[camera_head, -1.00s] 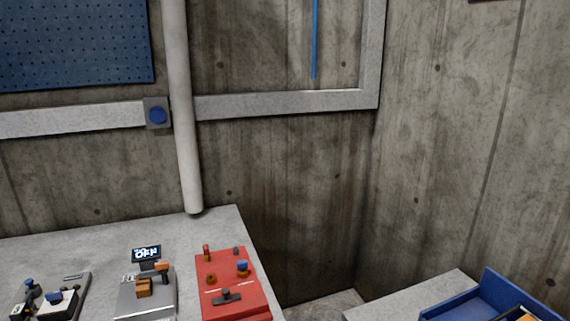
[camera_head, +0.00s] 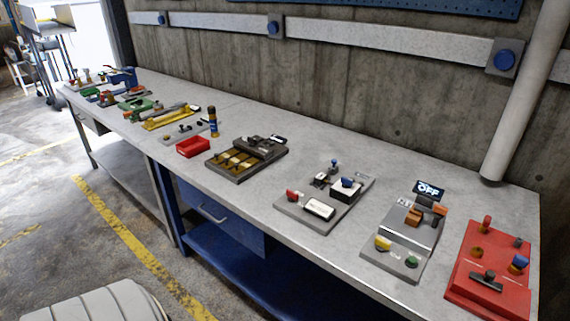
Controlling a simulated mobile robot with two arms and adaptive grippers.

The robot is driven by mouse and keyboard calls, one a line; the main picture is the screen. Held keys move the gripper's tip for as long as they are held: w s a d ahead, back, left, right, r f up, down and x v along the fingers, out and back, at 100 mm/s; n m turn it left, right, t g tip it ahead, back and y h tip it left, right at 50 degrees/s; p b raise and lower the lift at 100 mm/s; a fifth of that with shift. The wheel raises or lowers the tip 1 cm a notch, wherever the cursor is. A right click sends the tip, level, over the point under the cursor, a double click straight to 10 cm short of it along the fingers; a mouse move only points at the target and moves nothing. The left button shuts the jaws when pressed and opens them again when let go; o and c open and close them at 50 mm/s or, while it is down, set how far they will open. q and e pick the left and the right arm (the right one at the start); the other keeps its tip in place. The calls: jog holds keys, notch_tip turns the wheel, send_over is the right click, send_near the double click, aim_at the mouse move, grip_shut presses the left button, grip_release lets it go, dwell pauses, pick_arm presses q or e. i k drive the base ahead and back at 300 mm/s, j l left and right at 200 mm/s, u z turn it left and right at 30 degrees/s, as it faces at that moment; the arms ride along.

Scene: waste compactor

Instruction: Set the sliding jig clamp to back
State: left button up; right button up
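Neither of my grippers is in view. Several jig-like fixtures stand in a row on a long grey workbench (camera_head: 300,135), and I cannot tell for certain which one bears the sliding jig clamp. A grey plate (camera_head: 294,208) carries a black-and-white block with a blue knob (camera_head: 347,183), a white block (camera_head: 319,208) and a red knob. To its left is a dark fixture with yellow-brown channels (camera_head: 237,160). To its right is a grey unit (camera_head: 395,250) with an orange block and a display reading "OFF" (camera_head: 429,189). Clamp positions are too small to read.
A red panel with knobs (camera_head: 490,272) stands at the bench's right end. A red tray (camera_head: 193,146), a dark bottle (camera_head: 213,121) and a yellow fixture (camera_head: 170,117) are farther left. A pale ribbed object (camera_head: 95,304) is at bottom left. Floor is open along the bench's front-left.

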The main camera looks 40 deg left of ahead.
aim_at(333, 169)
jog(key=u, duration=1.1)
jog(key=i+j+u, duration=0.2)
jog(key=i+j, duration=0.2)
jog(key=i, duration=0.2)
